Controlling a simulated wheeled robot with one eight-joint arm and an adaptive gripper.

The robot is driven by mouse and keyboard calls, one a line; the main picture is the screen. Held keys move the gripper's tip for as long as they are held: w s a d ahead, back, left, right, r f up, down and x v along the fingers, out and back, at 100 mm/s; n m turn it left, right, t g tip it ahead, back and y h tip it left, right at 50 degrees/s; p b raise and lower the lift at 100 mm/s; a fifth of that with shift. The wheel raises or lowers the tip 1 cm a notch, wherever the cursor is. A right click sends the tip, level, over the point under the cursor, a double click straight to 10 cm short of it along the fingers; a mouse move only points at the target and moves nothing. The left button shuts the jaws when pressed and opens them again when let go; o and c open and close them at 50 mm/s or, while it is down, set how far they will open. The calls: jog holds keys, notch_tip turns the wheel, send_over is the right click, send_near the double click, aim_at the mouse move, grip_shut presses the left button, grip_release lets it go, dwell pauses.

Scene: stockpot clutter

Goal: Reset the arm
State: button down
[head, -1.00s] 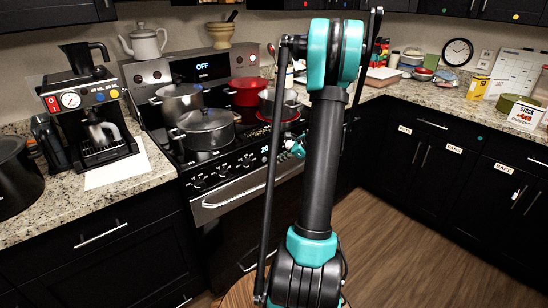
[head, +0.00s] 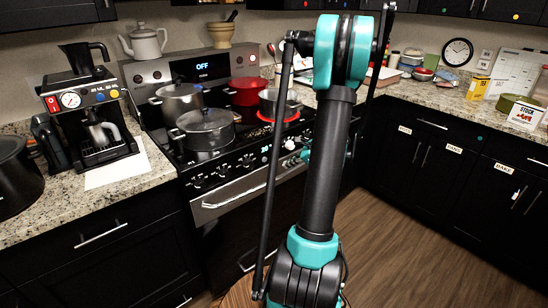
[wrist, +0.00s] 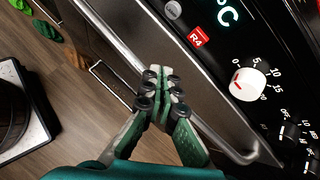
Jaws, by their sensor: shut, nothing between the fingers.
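My arm (head: 322,170) stands upright in the head view, black with teal joints, in front of the stove's right side. My gripper (wrist: 161,72) shows in the wrist view, green and black, its fingers together with nothing between them. It is over the oven front, close to the silver handle bar. In the head view the gripper is mostly hidden behind my arm.
The stove holds a grey lidded pot (head: 203,128), a taller steel pot (head: 179,101), a red pot (head: 246,92) and another steel pot (head: 281,103). A white knob (wrist: 247,84) sits right of my gripper. A coffee machine (head: 90,118) stands left. Wooden floor (head: 420,230) is clear at right.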

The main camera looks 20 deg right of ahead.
jog(key=s+a+r+n+g+h, duration=0.2)
jog(key=s+a+n+g+h, duration=0.1)
jog(key=s+a+n, duration=1.05)
jog(key=s+a+f+n+h, duration=0.2)
jog(key=s+a+n, duration=0.3)
jog(key=s+n, duration=0.6)
jog(key=shift+s+a+h, duration=0.2)
jog(key=shift+s+h, duration=0.2)
jog(key=shift+s, duration=0.1)
